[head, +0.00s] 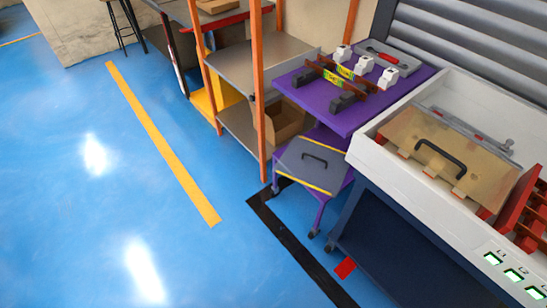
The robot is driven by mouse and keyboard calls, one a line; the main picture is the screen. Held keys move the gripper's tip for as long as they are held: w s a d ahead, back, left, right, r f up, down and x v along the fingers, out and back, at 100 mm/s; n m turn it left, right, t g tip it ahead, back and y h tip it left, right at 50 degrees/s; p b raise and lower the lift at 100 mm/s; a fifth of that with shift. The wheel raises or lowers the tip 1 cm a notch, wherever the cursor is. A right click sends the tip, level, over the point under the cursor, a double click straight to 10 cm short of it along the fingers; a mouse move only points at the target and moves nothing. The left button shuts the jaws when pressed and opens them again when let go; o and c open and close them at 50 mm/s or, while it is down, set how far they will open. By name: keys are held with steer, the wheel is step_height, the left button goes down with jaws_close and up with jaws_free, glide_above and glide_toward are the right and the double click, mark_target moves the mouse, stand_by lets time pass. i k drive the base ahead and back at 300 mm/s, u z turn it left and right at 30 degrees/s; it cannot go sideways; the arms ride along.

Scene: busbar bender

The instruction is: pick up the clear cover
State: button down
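A tan, partly see-through looking panel with a black handle (441,159) lies in the white-framed bed of the machine at the right. A grey panel (313,165) with a black handle and yellow edge strips lies tilted on the lower part of the purple cart. I cannot tell for certain which of the two is the clear cover. My gripper is not in view.
The purple cart's top (345,115) bears dark bars with yellow labels, white blocks and a grey plate. An orange-posted shelf (258,65) holds a cardboard box (285,120). A red patch (345,267) lies beside the machine. Blue floor (90,220) at the left is clear.

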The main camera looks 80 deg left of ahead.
mark_target(321, 168)
steer(key=u, duration=2.25)
steer(key=k, duration=1.15)
steer(key=z, duration=0.8)
steer(key=i, duration=1.3)
steer(key=u, duration=0.85)
steer(key=i, duration=0.7)
steer(key=u, duration=0.3)
